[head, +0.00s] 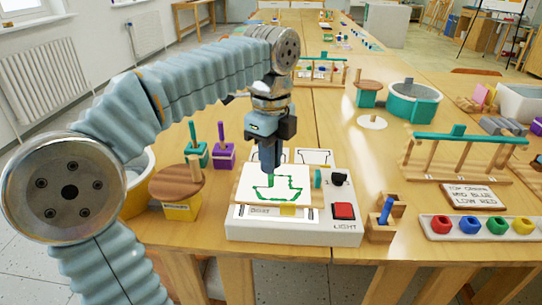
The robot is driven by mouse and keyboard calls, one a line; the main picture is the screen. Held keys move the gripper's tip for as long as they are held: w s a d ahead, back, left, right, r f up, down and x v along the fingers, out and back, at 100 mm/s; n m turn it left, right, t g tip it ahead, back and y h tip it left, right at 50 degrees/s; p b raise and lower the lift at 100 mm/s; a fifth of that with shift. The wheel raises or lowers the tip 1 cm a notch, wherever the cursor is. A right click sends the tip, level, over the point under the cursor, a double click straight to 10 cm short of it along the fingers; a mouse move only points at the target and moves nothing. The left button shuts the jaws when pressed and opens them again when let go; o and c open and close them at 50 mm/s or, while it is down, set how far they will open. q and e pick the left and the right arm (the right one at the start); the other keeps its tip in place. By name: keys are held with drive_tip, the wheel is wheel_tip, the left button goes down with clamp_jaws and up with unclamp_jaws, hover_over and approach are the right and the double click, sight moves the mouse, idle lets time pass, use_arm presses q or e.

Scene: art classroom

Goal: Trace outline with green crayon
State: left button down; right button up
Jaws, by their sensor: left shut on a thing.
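My left gripper (268,168) comes down over the light box (290,230) and is shut on the green crayon (268,182). Only a short piece of the crayon shows below the fingers, and its tip is at or just above the white paper (246,180). The paper lies on a wooden board on top of the box. Green lines (285,200) on the paper form a boat-like outline. The gripper hides part of the paper behind it. My right gripper is not in view.
A red button (343,211) and black knob (339,178) are at the box's right. A wooden holder (380,228) with a blue peg stands beside it. A tray of coloured cups (478,227) and a wooden rack (455,160) are further right. A round-topped yellow box (180,210) stands left.

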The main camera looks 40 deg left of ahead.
use_arm(q)
drive_tip(key=shift+s, duration=0.45)
drive_tip(key=shift+s+a, duration=0.4)
drive_tip(key=shift+a, duration=0.25)
idle(1.1)
drive_tip(key=shift+s+a, duration=0.15)
drive_tip(key=shift+a, duration=0.05)
idle(0.5)
drive_tip(key=shift+r, duration=2.05)
